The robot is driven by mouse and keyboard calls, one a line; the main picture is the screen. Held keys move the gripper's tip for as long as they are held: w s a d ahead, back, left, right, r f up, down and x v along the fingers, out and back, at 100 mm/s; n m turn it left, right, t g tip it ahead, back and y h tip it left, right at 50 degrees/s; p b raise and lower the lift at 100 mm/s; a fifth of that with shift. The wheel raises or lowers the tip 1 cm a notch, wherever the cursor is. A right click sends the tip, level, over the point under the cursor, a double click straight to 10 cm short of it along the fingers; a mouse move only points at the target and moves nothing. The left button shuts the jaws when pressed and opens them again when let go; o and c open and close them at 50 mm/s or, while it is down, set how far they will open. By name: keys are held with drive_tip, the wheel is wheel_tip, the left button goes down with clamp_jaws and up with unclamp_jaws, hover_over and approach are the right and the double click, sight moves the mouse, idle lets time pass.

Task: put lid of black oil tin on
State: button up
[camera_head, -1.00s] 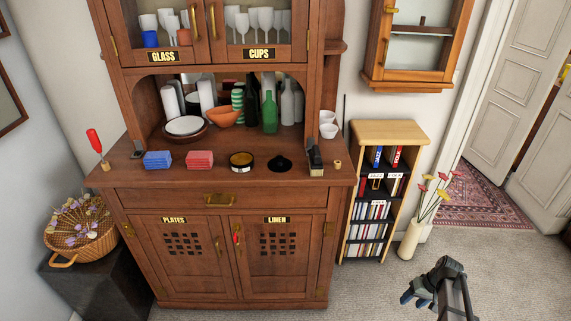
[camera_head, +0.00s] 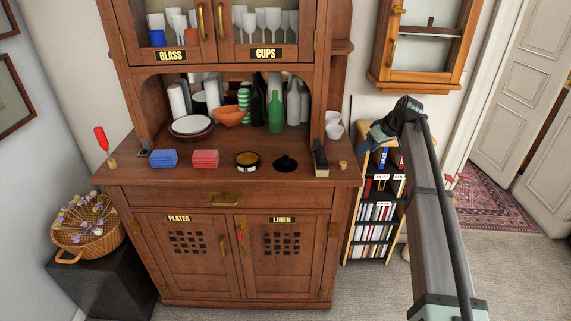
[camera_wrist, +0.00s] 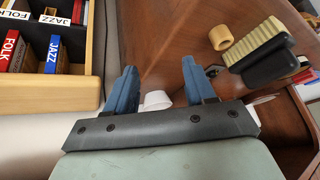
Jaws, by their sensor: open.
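The open black oil tin (camera_head: 247,161), with a yellowish inside, stands on the cabinet's counter. Its black lid (camera_head: 286,164), with a knob on top, lies on the counter just right of the tin, apart from it. My gripper (camera_head: 374,137) is up at the right of the counter, in front of the small bookshelf, well right of the lid. In the wrist view my gripper (camera_wrist: 158,80) shows two blue fingers spread apart with nothing held between them.
A black-handled brush (camera_head: 320,158) stands right of the lid, with a small wooden ring (camera_head: 343,165) beyond it. Blue (camera_head: 164,158) and red (camera_head: 205,158) stacks lie left of the tin. Bottles (camera_head: 275,112) and bowls (camera_head: 229,117) stand behind. The counter's front strip is clear.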

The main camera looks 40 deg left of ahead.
drive_tip(key=s+a+r+n+h, duration=0.2)
drive_tip(key=s+a+r+n, duration=0.2)
drive_tip(key=s+a+r, duration=0.55)
drive_tip(key=n+h, duration=0.3)
drive_tip(key=h, duration=0.1)
approach(285, 157)
wheel_tip(285, 157, down, 10)
drive_tip(key=shift+r, duration=0.2)
clamp_jaws()
